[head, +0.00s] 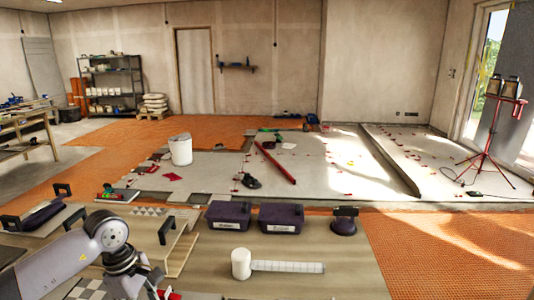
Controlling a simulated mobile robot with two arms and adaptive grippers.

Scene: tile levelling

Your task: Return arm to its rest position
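My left arm (95,240) comes in from the lower left in the head view. It bends down at a round joint to a dark wrist, low over the workbench (350,275). Only part of my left gripper (152,284) shows at the bottom edge. Its fingertips are cut off, so I cannot tell whether it is open or holds anything. A small red item (168,295) is partly visible beside it. My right arm and gripper are not in view.
Boards with black handles (167,229) are near my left arm. The bench's right part is clear.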

